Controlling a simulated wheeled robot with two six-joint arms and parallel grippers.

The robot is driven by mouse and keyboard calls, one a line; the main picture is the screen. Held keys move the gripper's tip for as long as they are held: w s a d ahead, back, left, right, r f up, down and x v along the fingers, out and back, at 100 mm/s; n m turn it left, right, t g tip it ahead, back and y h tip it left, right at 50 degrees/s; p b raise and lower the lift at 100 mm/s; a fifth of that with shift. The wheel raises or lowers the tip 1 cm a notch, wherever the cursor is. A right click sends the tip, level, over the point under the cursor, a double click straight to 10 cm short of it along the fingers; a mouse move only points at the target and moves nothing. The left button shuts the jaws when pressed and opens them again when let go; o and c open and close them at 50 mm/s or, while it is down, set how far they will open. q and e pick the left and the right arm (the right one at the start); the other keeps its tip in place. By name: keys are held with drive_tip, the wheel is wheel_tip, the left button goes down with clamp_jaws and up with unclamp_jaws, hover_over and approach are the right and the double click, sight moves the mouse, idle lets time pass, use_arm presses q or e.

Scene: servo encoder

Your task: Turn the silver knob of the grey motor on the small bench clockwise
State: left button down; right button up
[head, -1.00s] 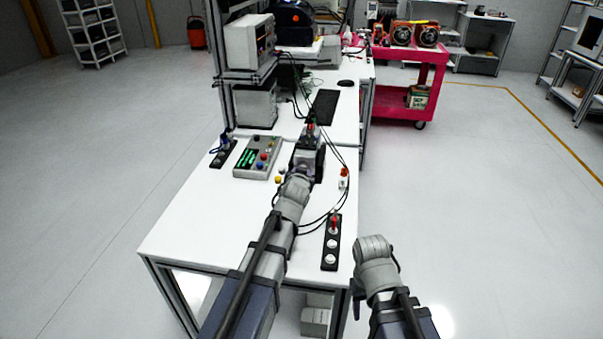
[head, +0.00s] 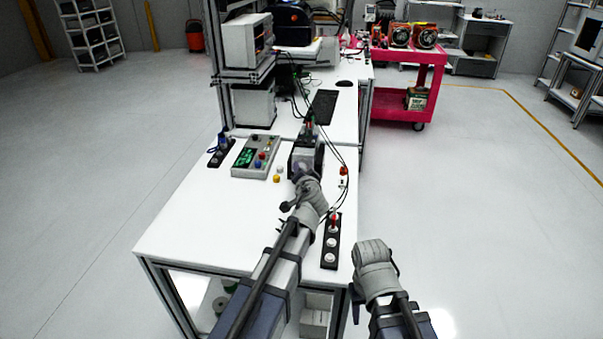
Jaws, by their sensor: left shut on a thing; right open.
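The grey motor (head: 307,157) stands on the white bench (head: 215,215), towards its far right part. My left gripper (head: 302,174) is at the near face of the motor and is shut on the silver knob. The knob itself is hidden behind my gripper and wrist. My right gripper (head: 357,298) is low beside the bench's right edge, well away from the motor; it is open, and its fingers are hard to make out.
A black strip with round white parts (head: 331,241) lies near the right edge. Dark cables run right of the motor. The bench's near left part is clear.

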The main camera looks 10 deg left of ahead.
idle(0.4)
use_arm(q)
drive_tip(key=shift+c, duration=2.2)
unclamp_jaws()
drive_tip(key=shift+s, duration=0.15)
drive_tip(key=p+v, duration=0.2)
drive_tip(key=v, duration=0.5)
drive_tip(key=shift+s+d, duration=0.2)
drive_tip(key=shift+s, duration=0.05)
